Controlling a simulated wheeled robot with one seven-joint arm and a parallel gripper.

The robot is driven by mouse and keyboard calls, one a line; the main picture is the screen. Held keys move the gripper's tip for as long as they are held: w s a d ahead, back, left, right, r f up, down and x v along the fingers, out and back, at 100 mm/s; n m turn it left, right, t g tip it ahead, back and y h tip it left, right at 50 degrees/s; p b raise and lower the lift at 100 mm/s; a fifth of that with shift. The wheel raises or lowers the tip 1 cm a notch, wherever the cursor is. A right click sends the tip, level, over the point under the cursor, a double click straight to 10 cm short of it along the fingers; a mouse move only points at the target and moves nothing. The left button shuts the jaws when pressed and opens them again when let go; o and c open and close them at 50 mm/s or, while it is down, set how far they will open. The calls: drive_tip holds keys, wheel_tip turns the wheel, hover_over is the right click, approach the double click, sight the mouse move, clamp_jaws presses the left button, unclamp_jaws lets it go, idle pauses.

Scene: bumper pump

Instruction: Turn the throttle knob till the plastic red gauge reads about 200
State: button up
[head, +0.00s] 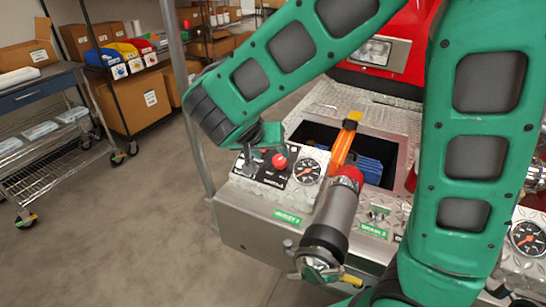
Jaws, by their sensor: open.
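A red round knob (279,161) stands on the small control panel (268,178) on top of the bumper. Which control is the throttle knob I cannot tell for sure. No gauge shows clearly as red plastic. My gripper (254,152) is open, above the panel's left part and close to the red knob. My wrist hides much of it, and I cannot tell whether it touches anything.
A grey upright pole (176,60) and a wire cart (58,120) stand left. The floor between is clear.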

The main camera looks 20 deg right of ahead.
drive_tip(key=shift+v, duration=1.35)
drive_tip(key=s+d+m+g+y, duration=0.15)
drive_tip(key=s+d, duration=0.25)
drive_tip(key=d, duration=0.4)
drive_tip(key=s+d+g+h, duration=0.1)
drive_tip(key=s+d+g, duration=0.1)
drive_tip(key=s+d, duration=0.5)
drive_tip(key=s+d+g+y, duration=0.1)
drive_tip(key=s+d+y, duration=0.1)
drive_tip(key=s, duration=0.6)
drive_tip(key=s+d+f+g+y, duration=0.1)
drive_tip(key=s+d+y, duration=0.2)
drive_tip(key=s+d, duration=0.2)
drive_tip(key=s, duration=0.3)
drive_tip(key=shift+d, duration=0.2)
drive_tip(key=shift+w, duration=0.1)
